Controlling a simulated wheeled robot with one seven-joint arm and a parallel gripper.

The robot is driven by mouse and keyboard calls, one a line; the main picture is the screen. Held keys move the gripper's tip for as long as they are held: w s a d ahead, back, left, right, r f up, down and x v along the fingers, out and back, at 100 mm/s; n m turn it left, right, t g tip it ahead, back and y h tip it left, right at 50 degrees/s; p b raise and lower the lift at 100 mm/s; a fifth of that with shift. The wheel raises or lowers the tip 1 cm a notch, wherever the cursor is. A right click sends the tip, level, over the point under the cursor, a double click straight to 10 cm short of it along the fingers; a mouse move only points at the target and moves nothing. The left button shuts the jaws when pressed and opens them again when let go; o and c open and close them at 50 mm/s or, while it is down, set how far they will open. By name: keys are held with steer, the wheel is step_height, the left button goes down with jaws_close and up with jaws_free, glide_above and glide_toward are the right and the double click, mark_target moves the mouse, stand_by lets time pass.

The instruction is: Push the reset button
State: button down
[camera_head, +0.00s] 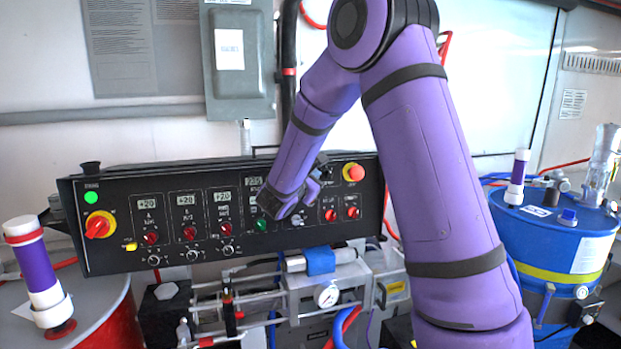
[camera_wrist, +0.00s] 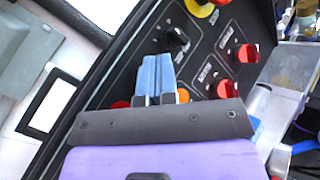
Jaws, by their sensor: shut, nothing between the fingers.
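The black control panel (camera_head: 120,200) faces me with rows of knobs and buttons. A green button (camera_head: 261,224) is low on the panel, just left of my wrist. No label is legible enough to tell which one is the reset button. In the wrist view, my gripper (camera_wrist: 156,60) has its blue fingers together and empty, over the panel beside a black knob (camera_wrist: 175,38). Whether the tips touch the panel I cannot tell. An orange part (camera_wrist: 183,95) and a red part (camera_wrist: 120,105) show partly behind the fingers. In the head view my arm hides the fingertips.
Two red knobs (camera_wrist: 248,53) (camera_wrist: 226,89) sit right of the fingers. A red emergency stop (camera_head: 355,172) on yellow is at the panel's upper right. A red-and-yellow rotary switch (camera_head: 99,225) is at left. Pipes and a gauge (camera_head: 327,296) lie below; a blue drum (camera_head: 560,235) stands right.

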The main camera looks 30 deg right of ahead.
steer(key=shift+s+a, duration=0.1)
steer(key=shift+s, duration=0.1)
steer(key=shift+s+a+r, duration=0.15)
steer(key=shift+s+a, duration=0.05)
steer(key=shift+s, duration=0.55)
steer(key=shift+s+a+r, duration=0.15)
steer(key=shift+s+a, duration=0.1)
steer(key=shift+s, duration=0.5)
steer(key=shift+s+a+r, duration=0.15)
steer(key=shift+s+a, duration=0.05)
steer(key=shift+s, duration=0.55)
steer(key=s+r+m+g+y, duration=0.25)
steer(key=s+m+g, duration=0.2)
steer(key=s, duration=0.55)
steer(key=s+r+m+g+y, duration=0.25)
steer(key=s+m, duration=0.35)
steer(key=s, duration=0.3)
steer(key=s+a+m+t+y, duration=0.3)
steer(key=s+a+m+y, duration=0.4)
steer(key=s+a+y, duration=0.4)
steer(key=s+a, duration=0.2)
steer(key=a, duration=0.1)
steer(key=shift+s+a+t, duration=0.25)
steer(key=shift+t, duration=0.05)
steer(key=shift+d+f+m, duration=0.1)
steer(key=shift+d+m, duration=0.05)
steer(key=shift+m, duration=0.1)
